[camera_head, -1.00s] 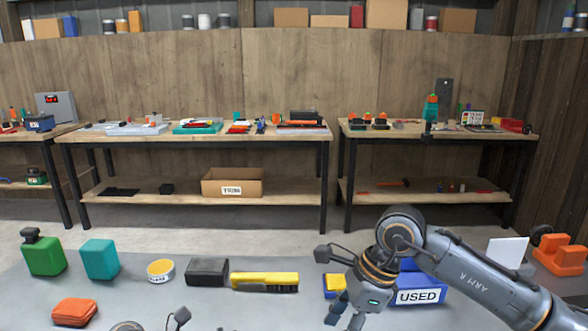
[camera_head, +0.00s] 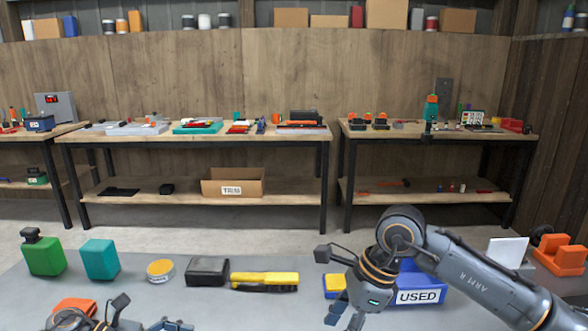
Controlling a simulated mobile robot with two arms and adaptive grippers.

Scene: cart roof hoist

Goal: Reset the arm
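My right arm, marked "ARM R", reaches in from the right. Its gripper (camera_head: 345,306) hangs pointing down in front of the blue bin labelled "USED" (camera_head: 418,297), by a yellow and blue item (camera_head: 335,285). Whether its fingers are open or shut I cannot tell. My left gripper (camera_head: 172,325) shows only in part at the bottom edge, left of centre.
On the grey surface (camera_head: 215,312) stand a green canister (camera_head: 44,256), a teal box (camera_head: 100,260), a round tin (camera_head: 160,270), a dark box (camera_head: 207,271) and a yellow-black tool (camera_head: 264,281). An orange holder (camera_head: 560,254) is at right. Workbenches stand behind, across a floor gap.

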